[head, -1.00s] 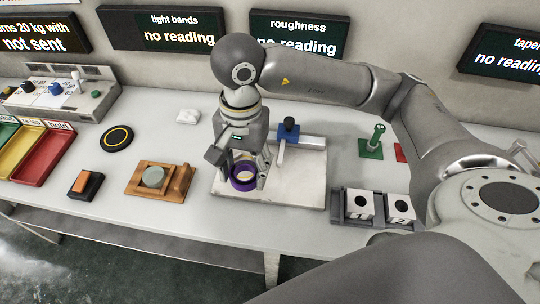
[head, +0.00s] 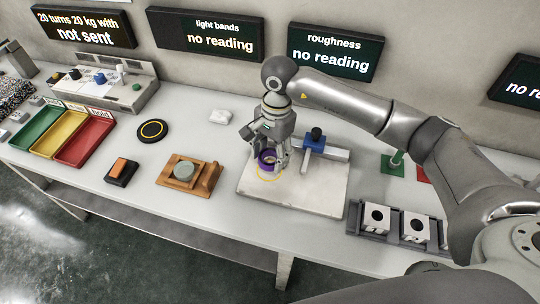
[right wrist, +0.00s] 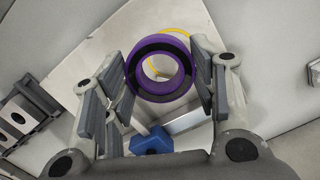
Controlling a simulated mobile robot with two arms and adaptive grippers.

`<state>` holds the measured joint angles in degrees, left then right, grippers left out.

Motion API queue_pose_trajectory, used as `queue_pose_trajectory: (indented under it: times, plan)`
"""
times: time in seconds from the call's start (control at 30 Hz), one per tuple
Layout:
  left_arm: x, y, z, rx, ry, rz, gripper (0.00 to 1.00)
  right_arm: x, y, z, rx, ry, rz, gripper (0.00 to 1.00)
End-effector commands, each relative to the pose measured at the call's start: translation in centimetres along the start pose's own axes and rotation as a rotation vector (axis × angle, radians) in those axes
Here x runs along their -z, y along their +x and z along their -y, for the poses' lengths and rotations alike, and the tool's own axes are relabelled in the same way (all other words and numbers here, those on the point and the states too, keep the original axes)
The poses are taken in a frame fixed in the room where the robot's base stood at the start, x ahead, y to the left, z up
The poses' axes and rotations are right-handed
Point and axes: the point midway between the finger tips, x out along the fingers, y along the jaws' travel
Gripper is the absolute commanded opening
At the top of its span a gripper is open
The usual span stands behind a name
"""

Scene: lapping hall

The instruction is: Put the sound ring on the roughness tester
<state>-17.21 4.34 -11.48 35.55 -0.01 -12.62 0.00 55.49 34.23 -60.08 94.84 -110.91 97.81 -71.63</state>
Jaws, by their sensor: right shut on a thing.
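The purple ring (head: 266,160) is held in my right gripper (head: 270,155), whose fingers are shut on it. In the right wrist view the ring (right wrist: 187,72) sits between the two fingers. The roughness tester has a pale plate (head: 310,198) and a blue head (head: 314,144) with a black knob on a grey bar. The ring is over the plate's left part, and a yellow circle (head: 267,179) shows on the plate just below it in the picture. The ring appears a little above the plate. My left gripper is not in view.
The roughness display (head: 335,52) reads "no reading". Left of the plate are a wooden stand (head: 205,186) with a grey-green disc, an orange-topped black block (head: 121,172) and coloured trays (head: 85,142). A dark rack (head: 375,232) with white blocks stands to the right.

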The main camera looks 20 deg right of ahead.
Motion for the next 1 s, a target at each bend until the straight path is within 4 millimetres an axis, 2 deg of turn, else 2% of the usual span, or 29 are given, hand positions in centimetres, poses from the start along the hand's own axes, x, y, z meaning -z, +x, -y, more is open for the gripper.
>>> queue_pose_trajectory:
  times: [0.1, 0.37, 0.57, 1.0]
  plan:
    - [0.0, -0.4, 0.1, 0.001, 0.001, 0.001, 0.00, 0.7, 1.0, 0.7, -0.001, 0.002, 0.001, 0.25]
    - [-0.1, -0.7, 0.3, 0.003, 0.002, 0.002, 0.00, 1.6, 2.2, 1.4, -0.001, 0.001, 0.000, 0.25]
    - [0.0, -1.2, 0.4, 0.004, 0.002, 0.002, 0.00, 1.8, 4.9, 1.3, -0.002, -0.001, 0.001, 0.25]
    - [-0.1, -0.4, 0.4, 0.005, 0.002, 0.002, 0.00, 2.0, 5.6, 1.3, 0.000, -0.001, -0.001, 0.25]
